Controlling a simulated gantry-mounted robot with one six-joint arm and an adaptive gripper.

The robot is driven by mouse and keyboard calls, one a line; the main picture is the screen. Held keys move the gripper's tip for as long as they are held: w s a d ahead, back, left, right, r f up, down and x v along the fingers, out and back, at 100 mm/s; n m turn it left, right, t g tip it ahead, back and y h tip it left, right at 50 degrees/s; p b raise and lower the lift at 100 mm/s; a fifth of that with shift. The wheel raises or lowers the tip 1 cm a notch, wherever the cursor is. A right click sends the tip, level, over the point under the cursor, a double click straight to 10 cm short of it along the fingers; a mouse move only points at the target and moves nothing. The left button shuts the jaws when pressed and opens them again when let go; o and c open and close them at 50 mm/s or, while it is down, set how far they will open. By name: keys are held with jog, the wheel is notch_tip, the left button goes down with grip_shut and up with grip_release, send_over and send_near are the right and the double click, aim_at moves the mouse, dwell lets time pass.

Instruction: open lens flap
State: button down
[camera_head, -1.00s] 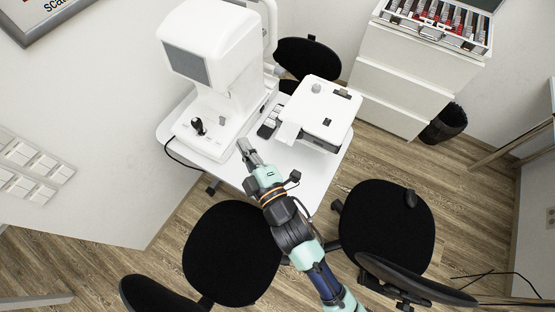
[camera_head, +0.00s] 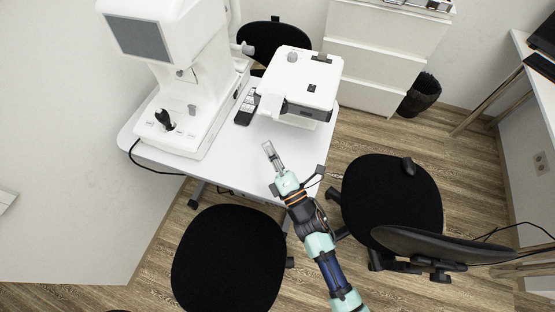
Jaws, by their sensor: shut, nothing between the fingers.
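A white box-shaped device (camera_head: 305,82) stands on the right part of the white table. A small white flap-like piece (camera_head: 268,104) juts from its front left corner, beside a dark area on the front. Whether this is the lens flap, and how far it is open, I cannot tell. My gripper (camera_head: 267,146) is shut and empty over the table, in front of and below the flap-like piece in the picture, apart from it.
A large white eye-test machine (camera_head: 205,100) with a screen and black joystick stands left on the table (camera_head: 235,172). A dark handset (camera_head: 246,108) lies between the devices. Black chairs (camera_head: 228,262) (camera_head: 385,195) crowd the near side. The table's front middle is clear.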

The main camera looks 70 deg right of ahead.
aim_at(262, 113)
jog(key=d+r, duration=0.1)
jog(key=d, duration=0.1)
jog(key=w+d+r+p, duration=0.1)
jog(key=d, duration=0.1)
jog(key=w+d+r+p, duration=0.1)
jog(key=d, duration=0.1)
jog(key=shift+w, duration=0.2)
jog(key=shift+f, duration=0.1)
jog(key=shift+p, duration=0.4)
